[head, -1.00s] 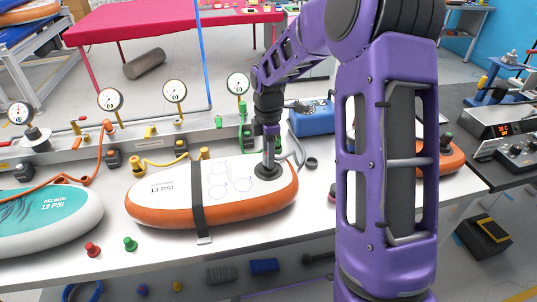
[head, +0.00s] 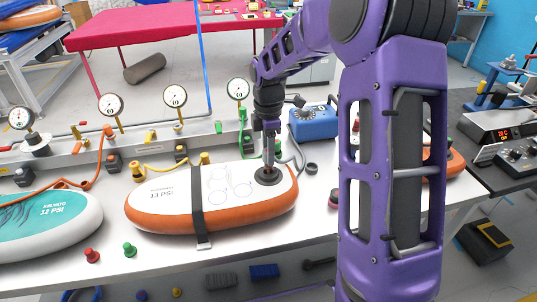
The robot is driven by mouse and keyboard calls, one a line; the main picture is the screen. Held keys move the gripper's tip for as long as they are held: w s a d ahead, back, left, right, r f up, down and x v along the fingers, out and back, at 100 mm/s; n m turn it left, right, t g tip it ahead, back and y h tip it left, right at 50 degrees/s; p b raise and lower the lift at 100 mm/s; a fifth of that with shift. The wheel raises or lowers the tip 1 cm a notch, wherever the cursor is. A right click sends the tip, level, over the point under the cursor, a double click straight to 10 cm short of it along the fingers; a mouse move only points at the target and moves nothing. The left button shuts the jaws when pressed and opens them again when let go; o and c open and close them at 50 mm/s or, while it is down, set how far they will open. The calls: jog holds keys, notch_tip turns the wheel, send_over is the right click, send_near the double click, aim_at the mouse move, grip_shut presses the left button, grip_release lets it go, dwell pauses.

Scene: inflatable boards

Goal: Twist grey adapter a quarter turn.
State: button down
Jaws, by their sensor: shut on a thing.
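The orange and white inflatable board (head: 165,205) lies on the white bench with a dark strap (head: 197,205) across it. A dark round valve (head: 267,176) sits near its right end. My gripper (head: 269,160) points straight down over this valve, with its fingers shut on the grey adapter, which is small and mostly hidden by the fingers. I cannot tell the adapter's exact turn angle.
A blue pump box (head: 315,121) with a grey hose stands behind the board. Gauges (head: 175,96) line the back rail. Red (head: 92,255) and green (head: 130,249) plugs lie at the front edge. A teal board (head: 45,225) is at left.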

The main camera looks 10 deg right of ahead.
jog(key=shift+r, duration=0.35)
jog(key=shift+r, duration=1.9)
